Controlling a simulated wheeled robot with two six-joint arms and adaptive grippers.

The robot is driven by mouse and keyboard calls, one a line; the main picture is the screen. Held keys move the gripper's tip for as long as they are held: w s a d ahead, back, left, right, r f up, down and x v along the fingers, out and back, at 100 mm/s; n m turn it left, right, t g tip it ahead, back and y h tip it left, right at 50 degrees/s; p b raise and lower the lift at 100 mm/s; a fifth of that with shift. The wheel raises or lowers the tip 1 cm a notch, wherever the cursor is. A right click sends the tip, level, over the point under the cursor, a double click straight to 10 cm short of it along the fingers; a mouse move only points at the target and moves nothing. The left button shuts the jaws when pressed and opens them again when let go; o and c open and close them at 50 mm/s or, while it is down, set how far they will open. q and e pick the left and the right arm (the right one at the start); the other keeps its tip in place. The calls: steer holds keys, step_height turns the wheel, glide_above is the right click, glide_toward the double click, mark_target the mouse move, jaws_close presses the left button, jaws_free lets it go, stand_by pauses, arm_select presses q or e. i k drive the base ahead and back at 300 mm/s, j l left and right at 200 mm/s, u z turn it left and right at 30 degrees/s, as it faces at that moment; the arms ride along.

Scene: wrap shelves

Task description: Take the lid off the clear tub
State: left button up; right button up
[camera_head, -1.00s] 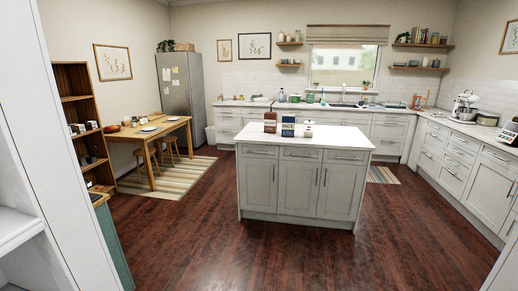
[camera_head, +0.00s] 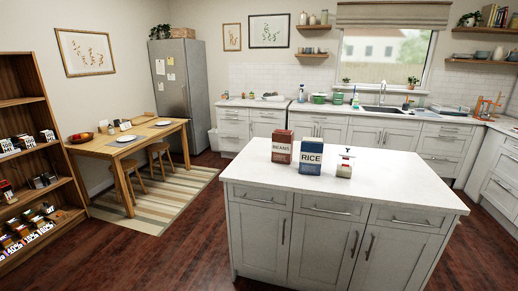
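I cannot make out a clear tub with a lid for certain in this view. On the white island top (camera_head: 400,188) stand a dark red box marked BEANS (camera_head: 282,147), a blue box marked RICE (camera_head: 311,158) and a small white and red item (camera_head: 345,167) with a dark top, too small to tell what it is. Neither of my grippers is in view.
The island (camera_head: 325,245) stands ahead, right of centre. A wooden shelf unit (camera_head: 38,165) with small packages is at the left edge. A table (camera_head: 130,145) with stools stands on a striped rug (camera_head: 160,200). Dark wooden floor (camera_head: 180,255) is open left of the island.

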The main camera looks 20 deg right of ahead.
mark_target(347, 152)
steer(key=i+l+u, duration=0.3)
steer(key=l, duration=1)
steer(key=l+u, duration=0.25)
steer(key=l, duration=1)
